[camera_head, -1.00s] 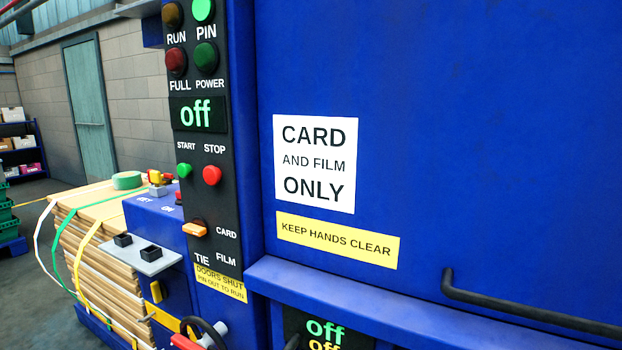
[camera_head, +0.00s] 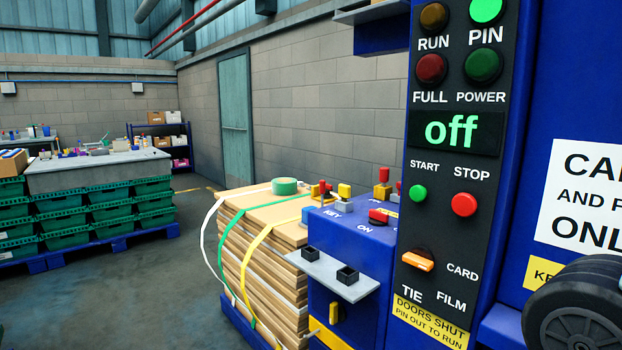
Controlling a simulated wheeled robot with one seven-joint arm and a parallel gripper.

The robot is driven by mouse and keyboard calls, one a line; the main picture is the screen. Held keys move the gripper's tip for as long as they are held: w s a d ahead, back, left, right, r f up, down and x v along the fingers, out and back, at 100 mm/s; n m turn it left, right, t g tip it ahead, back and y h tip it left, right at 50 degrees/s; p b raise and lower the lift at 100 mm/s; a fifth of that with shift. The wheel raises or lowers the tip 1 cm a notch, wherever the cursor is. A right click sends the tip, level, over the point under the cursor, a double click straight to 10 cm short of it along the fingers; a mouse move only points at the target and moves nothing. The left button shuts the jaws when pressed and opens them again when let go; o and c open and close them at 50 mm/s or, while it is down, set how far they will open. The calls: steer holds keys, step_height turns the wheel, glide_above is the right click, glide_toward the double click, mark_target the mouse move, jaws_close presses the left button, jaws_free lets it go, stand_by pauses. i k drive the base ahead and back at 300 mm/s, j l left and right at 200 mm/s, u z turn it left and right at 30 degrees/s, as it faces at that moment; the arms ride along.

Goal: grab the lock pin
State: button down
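I cannot pick out the lock pin with certainty. Small red and yellow pieces stand on the blue box beside the control panel: a red and yellow one (camera_head: 322,191), a yellow-topped grey one (camera_head: 344,196) and a taller yellow and red one (camera_head: 382,188). A yellow handle (camera_head: 333,312) is on the box's front. The control panel (camera_head: 445,185) has a bright green lamp above the word PIN, and its display reads "off". My gripper's fingers are not in view.
A strapped stack of flat card (camera_head: 265,262) with a green tape roll (camera_head: 285,186) stands left of the blue box. A grey shelf with two black sockets (camera_head: 327,276) juts from the box. Green crates (camera_head: 95,222) under a table stand far left. Open floor lies between.

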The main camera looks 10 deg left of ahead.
mark_target(384, 172)
steer(key=u, duration=0.1)
steer(key=i+j+z, duration=0.15)
steer(key=z, duration=0.4)
steer(key=i+j+z, duration=0.2)
steer(key=j, duration=0.15)
steer(key=j+z, duration=0.45)
steer(key=j, duration=0.3)
steer(key=i+j+z, duration=0.15)
steer(key=j, duration=1.2)
steer(key=i+j+z, duration=0.15)
steer(key=j, duration=1.2)
steer(key=k, duration=0.05)
